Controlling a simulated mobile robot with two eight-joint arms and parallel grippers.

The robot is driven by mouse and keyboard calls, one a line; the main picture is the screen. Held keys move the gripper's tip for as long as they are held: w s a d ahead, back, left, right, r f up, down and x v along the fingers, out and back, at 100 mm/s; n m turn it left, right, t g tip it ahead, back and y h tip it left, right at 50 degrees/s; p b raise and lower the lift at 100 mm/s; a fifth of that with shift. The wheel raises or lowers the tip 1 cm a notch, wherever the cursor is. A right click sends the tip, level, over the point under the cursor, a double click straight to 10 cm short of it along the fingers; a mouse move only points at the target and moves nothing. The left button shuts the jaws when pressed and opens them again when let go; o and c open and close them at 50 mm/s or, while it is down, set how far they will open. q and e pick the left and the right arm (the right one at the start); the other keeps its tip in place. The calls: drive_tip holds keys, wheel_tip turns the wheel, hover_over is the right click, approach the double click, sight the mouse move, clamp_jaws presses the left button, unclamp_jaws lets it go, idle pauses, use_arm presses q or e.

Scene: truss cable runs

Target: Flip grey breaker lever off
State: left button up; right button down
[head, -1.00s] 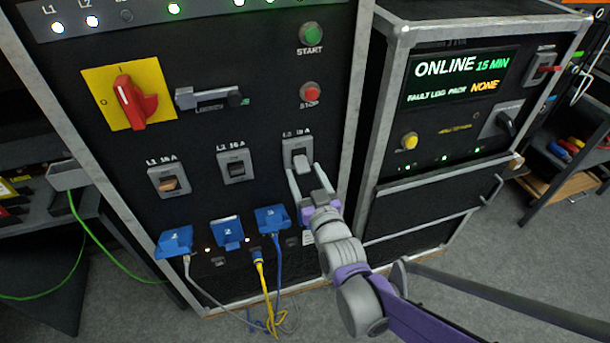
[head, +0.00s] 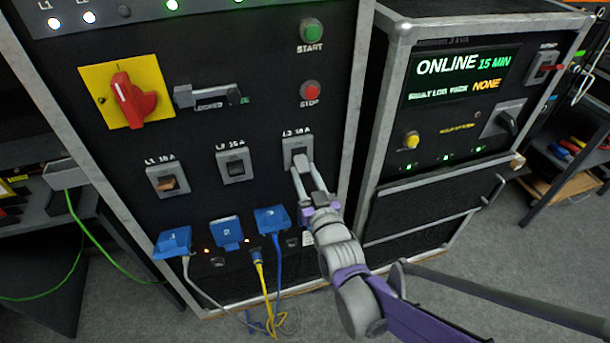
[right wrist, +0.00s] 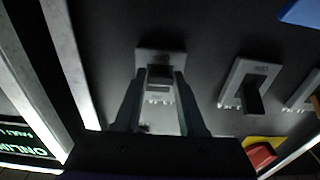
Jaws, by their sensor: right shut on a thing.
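The L3 breaker (head: 297,144) is at the right of the row on the black panel, under the label L3. In the head view the lever is mostly hidden by the fingertips. My right gripper (head: 309,174) reaches up from below and is shut on the lever, one finger on each side. My left gripper is not in view.
The L2 breaker (head: 234,165) with a black lever and the L1 breaker (head: 168,182) with an orange-brown lever are to the left. The red rotary switch (head: 132,99) and the red stop button (head: 310,91) are above.

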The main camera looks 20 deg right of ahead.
use_arm(q)
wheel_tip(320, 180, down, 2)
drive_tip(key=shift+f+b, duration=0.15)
drive_tip(key=shift+b, duration=0.45)
use_arm(e)
drive_tip(key=shift+w+f+t, duration=0.15)
drive_tip(key=shift+f+t, duration=0.2)
drive_tip(key=shift+t, duration=0.35)
drive_tip(key=shift+c, duration=2.4)
unclamp_jaws()
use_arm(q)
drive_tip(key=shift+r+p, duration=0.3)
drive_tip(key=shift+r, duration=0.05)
use_arm(e)
drive_tip(key=s+f, duration=0.2)
drive_tip(key=s, duration=0.8)
drive_tip(key=shift+s+d, duration=0.2)
drive_tip(key=shift+s, duration=0.15)
